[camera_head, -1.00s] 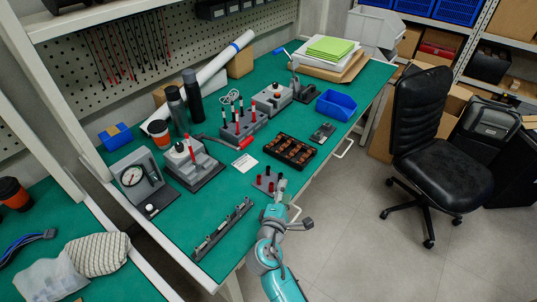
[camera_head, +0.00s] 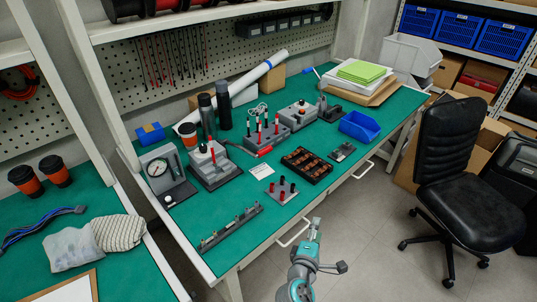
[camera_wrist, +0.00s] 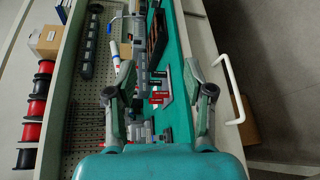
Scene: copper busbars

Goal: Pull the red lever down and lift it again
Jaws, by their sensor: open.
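The red lever grip (camera_head: 264,151) sticks out to the right on a dark rod, beside a grey press-like fixture (camera_head: 216,174) on the green bench. The rod seems to join that fixture, but its joint is hard to make out. My gripper (camera_head: 314,226) is in front of the bench's front edge, well apart from the lever. In the wrist view my gripper (camera_wrist: 158,75) has its two fingers spread wide with nothing between them. I cannot pick out the lever for sure in the wrist view.
A long grey rail (camera_head: 231,228) lies at the front left. A dial gauge (camera_head: 160,171) stands left. A black chair (camera_head: 455,170) is right.

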